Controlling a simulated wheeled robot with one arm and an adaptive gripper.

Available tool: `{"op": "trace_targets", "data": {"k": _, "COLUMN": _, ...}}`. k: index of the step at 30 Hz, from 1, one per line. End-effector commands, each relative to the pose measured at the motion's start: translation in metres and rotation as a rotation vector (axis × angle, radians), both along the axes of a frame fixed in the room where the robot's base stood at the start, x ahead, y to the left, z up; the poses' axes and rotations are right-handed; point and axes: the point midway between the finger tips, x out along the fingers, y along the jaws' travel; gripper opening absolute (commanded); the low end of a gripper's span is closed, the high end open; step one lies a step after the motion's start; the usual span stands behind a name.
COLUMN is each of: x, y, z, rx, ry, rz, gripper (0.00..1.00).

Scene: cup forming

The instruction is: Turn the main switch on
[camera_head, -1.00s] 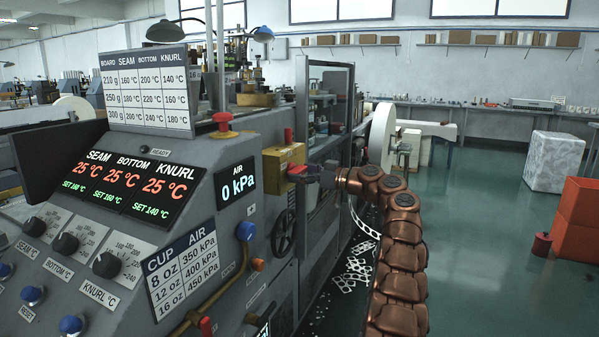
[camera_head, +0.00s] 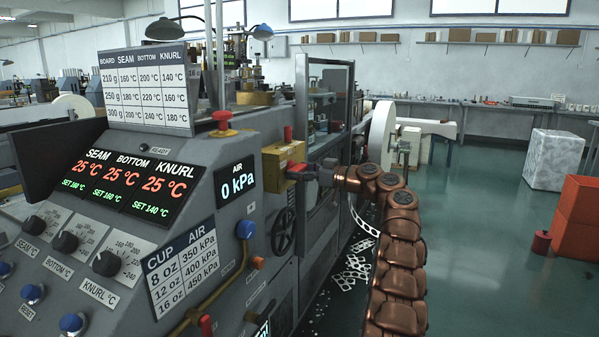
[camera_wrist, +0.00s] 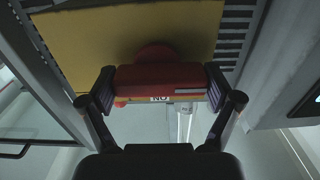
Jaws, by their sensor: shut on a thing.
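The main switch is a yellow box (camera_head: 279,164) on the side of the machine, with a red handle (camera_wrist: 160,77) on its face. The handle also shows small in the head view, partly covered by my gripper (camera_head: 314,173). In the wrist view, my gripper (camera_wrist: 160,85) has a finger on each side of the red handle and is shut on it. The handle lies level across that picture. A small label (camera_wrist: 160,99) shows just below it, partly hidden. The air display (camera_head: 236,183) reads 0 kPa, and the three temperature displays (camera_head: 128,184) read 25 °C.
A red mushroom button (camera_head: 221,120) stands on top of the console. A handwheel (camera_head: 283,230) is below the yellow box. Several knobs (camera_head: 107,263) are at the left. Green floor (camera_head: 480,240) is open at the right, near an orange crate (camera_head: 578,220).

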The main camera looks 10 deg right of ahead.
Motion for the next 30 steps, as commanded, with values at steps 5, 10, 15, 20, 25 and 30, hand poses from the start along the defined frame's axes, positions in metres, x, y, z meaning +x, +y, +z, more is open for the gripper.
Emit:
{"op": "trace_targets", "data": {"k": 5, "x": -0.0006, "y": 0.0022, "z": 0.0005, "rx": 0.029, "ry": 0.041, "rz": 0.005, "gripper": 0.55}}
{"op": "trace_targets", "data": {"k": 10, "x": -0.0011, "y": 0.0023, "z": 0.0013, "rx": 0.089, "ry": 0.126, "rz": 0.006, "gripper": 0.55}}
{"op": "trace_targets", "data": {"k": 15, "x": -0.0010, "y": 0.0036, "z": 0.0025, "rx": 0.174, "ry": 0.244, "rz": 0.008, "gripper": 0.55}}
{"op": "trace_targets", "data": {"k": 20, "x": -0.0004, "y": 0.0028, "z": 0.0036, "rx": 0.264, "ry": 0.368, "rz": 0.006, "gripper": 0.55}}
{"op": "trace_targets", "data": {"k": 25, "x": -0.0001, "y": 0.0024, "z": 0.0047, "rx": 0.359, "ry": 0.500, "rz": 0.006, "gripper": 0.55}}
{"op": "trace_targets", "data": {"k": 30, "x": 0.0001, "y": 0.0021, "z": 0.0067, "rx": 0.454, "ry": 0.628, "rz": 0.005, "gripper": 0.55}}
